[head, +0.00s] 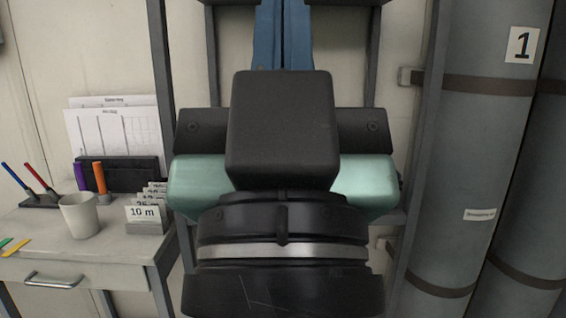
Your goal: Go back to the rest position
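My own arm fills the middle of the head view, with a black block above a thick black cylinder that has a silver band. I cannot make out any fingertips, so I cannot tell whether my gripper is open or shut, or whether it holds anything. The arm hides much of what stands behind it. A dark upright frame (161,65) shows behind the arm, with blue material (268,38) at its top middle.
At the left, a desk (110,262) bears a pale cup (79,215), pens, and cards, the front one marked "10 m" (143,213). At the right stand tall grey cylinders (475,150), one labelled 1, with dark straps.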

